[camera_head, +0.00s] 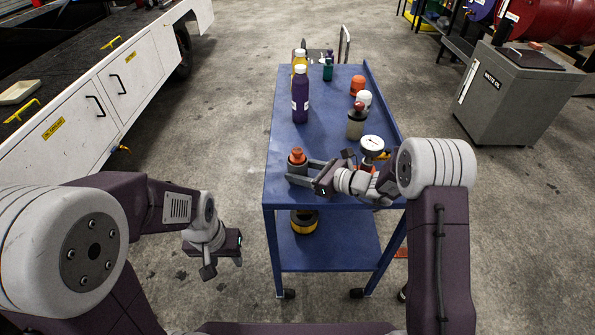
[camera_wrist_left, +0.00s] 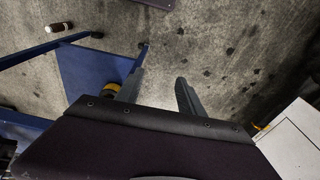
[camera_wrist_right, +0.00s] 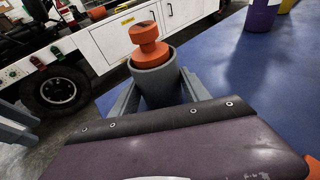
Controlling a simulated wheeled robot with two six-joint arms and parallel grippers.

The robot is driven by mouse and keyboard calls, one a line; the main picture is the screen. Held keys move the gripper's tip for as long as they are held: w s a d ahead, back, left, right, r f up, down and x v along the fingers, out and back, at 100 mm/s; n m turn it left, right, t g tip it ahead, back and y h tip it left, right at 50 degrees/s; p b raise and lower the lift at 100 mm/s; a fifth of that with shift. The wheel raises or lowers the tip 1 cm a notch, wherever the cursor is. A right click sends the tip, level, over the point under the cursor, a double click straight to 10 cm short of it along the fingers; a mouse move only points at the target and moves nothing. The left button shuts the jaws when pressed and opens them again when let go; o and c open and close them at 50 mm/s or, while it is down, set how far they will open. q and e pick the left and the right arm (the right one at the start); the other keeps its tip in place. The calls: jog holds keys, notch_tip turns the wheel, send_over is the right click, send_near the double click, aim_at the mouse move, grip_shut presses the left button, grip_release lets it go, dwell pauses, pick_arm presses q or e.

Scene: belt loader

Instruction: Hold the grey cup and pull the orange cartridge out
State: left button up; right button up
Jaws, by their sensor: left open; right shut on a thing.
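The grey cup (camera_head: 297,170) stands near the front left corner of the blue cart top, with the orange cartridge (camera_head: 297,156) sitting in it and its head showing above the rim. My right gripper (camera_head: 305,176) is shut around the cup from the right. In the right wrist view the cup (camera_wrist_right: 155,84) is between the two fingers and the orange cartridge (camera_wrist_right: 149,45) stands up out of it. My left gripper (camera_head: 222,258) is open and empty, low in front and to the left of the cart. In the left wrist view its fingers (camera_wrist_left: 158,88) are apart over the floor.
A purple bottle (camera_head: 300,98), a yellow bottle (camera_head: 300,65) and a green bottle (camera_head: 328,70) stand toward the back of the cart. A lidded jar (camera_head: 356,122) and a dial gauge (camera_head: 372,147) are at right. The cart's lower shelf (camera_head: 345,252) juts near my left gripper.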

pick_arm(q)
jog(key=w+d+r+t, duration=0.1)
jog(key=w+d+r, duration=0.25)
jog(key=w, duration=0.45)
jog(key=t, duration=0.3)
send_near(298, 151)
jog(key=x, duration=0.9)
jog(key=shift+w+f, duration=0.15)
jog(key=shift+f, duration=0.1)
grip_shut()
jog(key=shift+r, duration=0.7)
